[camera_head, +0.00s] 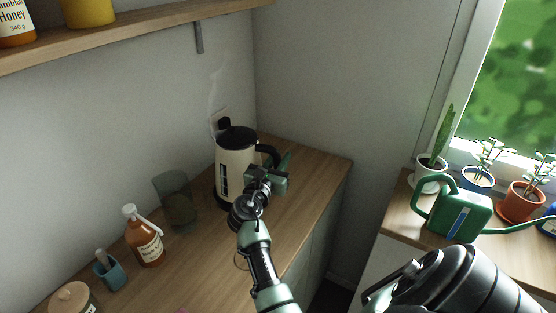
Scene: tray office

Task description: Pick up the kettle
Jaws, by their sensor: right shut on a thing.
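The kettle (234,161) is cream with a black lid, a black base and a black handle on its right side. It stands upright at the back of the wooden counter (312,165), near the wall corner. My right gripper (278,167) is at the kettle's right side and is shut on its handle. The gripper and wrist hide the lower part of the handle and part of the body. I cannot tell whether the kettle's base touches the counter. My left gripper is not in view.
Left of the kettle stand a grey-green glass container (178,200), an amber pump bottle (146,243), a blue cup (109,273) and a lidded jar (72,299). A wall shelf (130,32) is above. A green watering can (459,213) and potted plants stand by the window.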

